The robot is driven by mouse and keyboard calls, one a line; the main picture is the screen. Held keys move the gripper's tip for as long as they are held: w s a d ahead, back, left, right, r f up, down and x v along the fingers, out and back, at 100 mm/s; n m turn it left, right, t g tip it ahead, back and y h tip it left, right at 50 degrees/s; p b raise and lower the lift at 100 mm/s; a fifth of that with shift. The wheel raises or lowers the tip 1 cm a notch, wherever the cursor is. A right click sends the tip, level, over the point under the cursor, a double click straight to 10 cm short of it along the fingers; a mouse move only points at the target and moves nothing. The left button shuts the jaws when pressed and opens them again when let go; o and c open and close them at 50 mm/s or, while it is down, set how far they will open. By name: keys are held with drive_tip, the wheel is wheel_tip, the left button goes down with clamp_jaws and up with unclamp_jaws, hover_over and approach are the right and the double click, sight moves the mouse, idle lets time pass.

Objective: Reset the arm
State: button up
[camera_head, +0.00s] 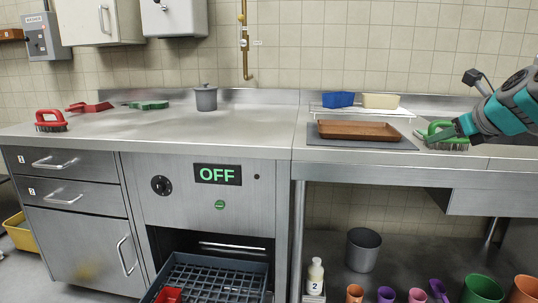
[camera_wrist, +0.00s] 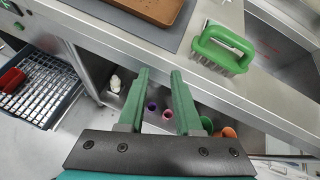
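My gripper (camera_wrist: 158,74) is open and empty, its two green fingers apart with nothing between them in the wrist view. In the head view my gripper (camera_head: 437,137) is at the right, reaching in from the right edge over the steel counter. A green-handled brush (camera_wrist: 226,44) lies on the counter ahead and to the right of the fingertips in the wrist view, apart from them. In the head view the brush (camera_head: 449,146) is partly hidden by my gripper. The fingers point across the counter's front edge.
A brown tray (camera_head: 357,131) sits on a grey mat (camera_head: 330,143) left of my gripper. Behind it, blue (camera_head: 338,99) and cream (camera_head: 380,101) tins stand on a rack. A lidded pot (camera_head: 206,98) and red brush (camera_head: 50,121) stand further left. Cups stand below.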

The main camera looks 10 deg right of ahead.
drive_tip(key=s+a+f+n+g+y, duration=0.2)
drive_tip(key=s+a+f+n+g, duration=0.15)
drive_tip(key=a+f+n, duration=0.7)
drive_tip(key=s+a+f+n+g+y, duration=0.1)
drive_tip(key=s+a+f+n+g, duration=0.35)
drive_tip(key=a, duration=0.85)
drive_tip(key=s+a+f+n+g+h, duration=0.1)
drive_tip(key=s+a+f+n+g, duration=0.1)
drive_tip(key=s+f+n, duration=0.7)
drive_tip(key=s+a+f+n+g+h, duration=0.1)
drive_tip(key=s+a+f+n+g, duration=0.2)
drive_tip(key=s+f+n, duration=0.6)
drive_tip(key=s+a, duration=0.2)
drive_tip(key=s, duration=0.6)
drive_tip(key=shift+f, duration=0.15)
